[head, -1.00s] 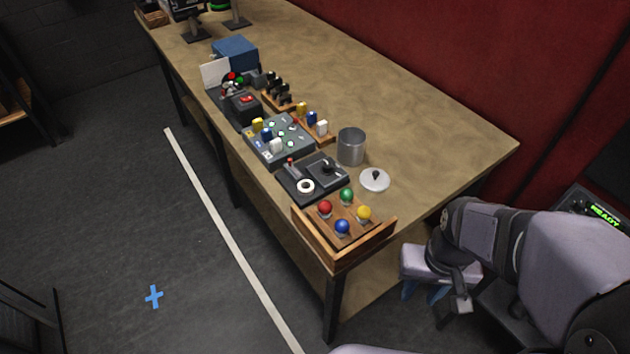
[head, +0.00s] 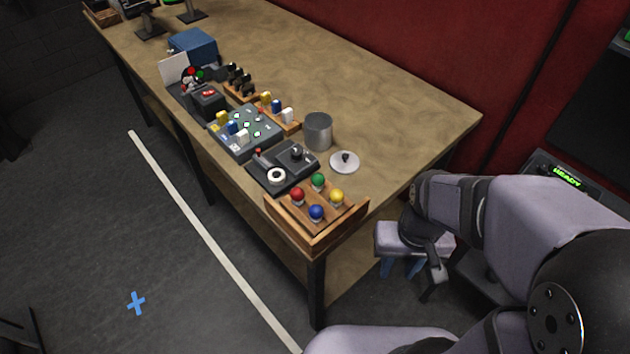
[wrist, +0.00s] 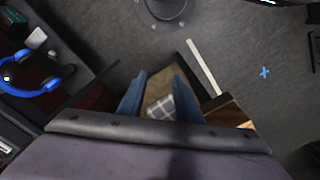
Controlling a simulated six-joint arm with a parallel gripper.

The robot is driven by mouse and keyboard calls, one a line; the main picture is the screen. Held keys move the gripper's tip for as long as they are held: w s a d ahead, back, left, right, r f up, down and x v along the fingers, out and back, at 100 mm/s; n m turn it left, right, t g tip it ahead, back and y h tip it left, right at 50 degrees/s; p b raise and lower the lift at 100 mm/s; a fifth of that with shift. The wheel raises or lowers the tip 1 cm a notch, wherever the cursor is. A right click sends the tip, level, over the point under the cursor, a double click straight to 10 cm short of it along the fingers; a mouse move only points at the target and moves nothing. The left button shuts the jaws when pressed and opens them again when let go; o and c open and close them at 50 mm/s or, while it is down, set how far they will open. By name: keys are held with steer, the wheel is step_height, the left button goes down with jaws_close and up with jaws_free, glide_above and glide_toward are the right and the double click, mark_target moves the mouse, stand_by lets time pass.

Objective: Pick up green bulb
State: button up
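The green bulb (head: 318,181) stands in a wooden tray (head: 318,236) at the near end of the table, in the head view. It is the back bulb of the group, between a red bulb (head: 297,194) and a yellow bulb (head: 337,196), with a blue bulb (head: 316,212) in front. My gripper (head: 401,267) is to the right of the tray, off the table's end and apart from the bulbs. In the wrist view, its two blue fingers (wrist: 160,92) are spread with nothing held between them. I cannot make out the green bulb in the wrist view.
Beside the tray are a black joystick panel (head: 268,178) with a white tape ring, a metal can (head: 318,131) and a round lid (head: 345,162). The table's right half (head: 400,115) is clear. Blue headphones (wrist: 35,78) lie on a shelf in the wrist view.

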stand_by(0.4)
steer(key=o, duration=0.5)
steer(key=shift+c, duration=0.2)
